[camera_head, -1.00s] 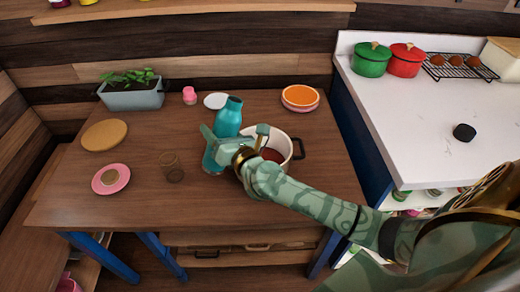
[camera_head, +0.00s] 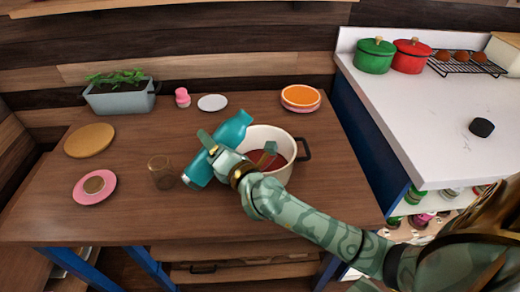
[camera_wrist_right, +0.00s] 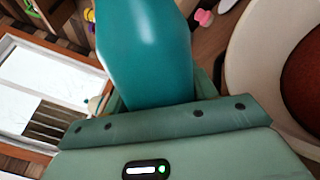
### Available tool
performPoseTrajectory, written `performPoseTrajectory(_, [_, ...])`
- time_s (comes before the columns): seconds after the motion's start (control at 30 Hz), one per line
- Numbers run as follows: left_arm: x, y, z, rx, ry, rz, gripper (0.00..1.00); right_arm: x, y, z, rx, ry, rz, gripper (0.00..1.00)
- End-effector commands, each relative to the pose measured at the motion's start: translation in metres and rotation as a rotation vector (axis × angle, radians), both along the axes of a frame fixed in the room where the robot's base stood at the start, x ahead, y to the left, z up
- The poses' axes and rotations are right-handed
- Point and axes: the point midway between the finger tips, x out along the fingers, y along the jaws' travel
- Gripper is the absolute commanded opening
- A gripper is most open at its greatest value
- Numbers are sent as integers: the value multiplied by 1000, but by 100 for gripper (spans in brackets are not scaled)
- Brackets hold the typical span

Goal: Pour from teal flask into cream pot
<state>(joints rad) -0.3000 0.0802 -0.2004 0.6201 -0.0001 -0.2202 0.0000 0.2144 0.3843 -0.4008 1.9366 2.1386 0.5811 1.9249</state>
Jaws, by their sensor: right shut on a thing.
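The teal flask (camera_head: 235,130) is tilted in the head view, its neck up and to the right, near the pot's left rim. My right gripper (camera_head: 216,153) is shut on the flask's body and holds it above the table. The flask also fills the middle of the right wrist view (camera_wrist_right: 145,50). The cream pot (camera_head: 284,141) stands upright on the table with a dark red content inside; my right arm hides part of its front. The pot's rim shows at the right of the wrist view (camera_wrist_right: 240,75). No stream from the flask shows. My left gripper is not in view.
A brown glass (camera_head: 161,172) stands left of the flask. A pink plate (camera_head: 80,193), a round wooden board (camera_head: 90,140), a planter (camera_head: 120,100), a white saucer (camera_head: 212,103) and an orange-topped plate stack (camera_head: 300,96) are on the table (camera_head: 130,225).

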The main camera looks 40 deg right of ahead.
Motion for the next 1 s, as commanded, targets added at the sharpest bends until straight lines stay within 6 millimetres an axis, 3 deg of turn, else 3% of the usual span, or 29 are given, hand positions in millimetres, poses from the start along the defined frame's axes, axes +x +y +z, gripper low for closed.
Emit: performPoseTrajectory(1.0, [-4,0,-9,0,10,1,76,0,5,1,136,-3,0,20])
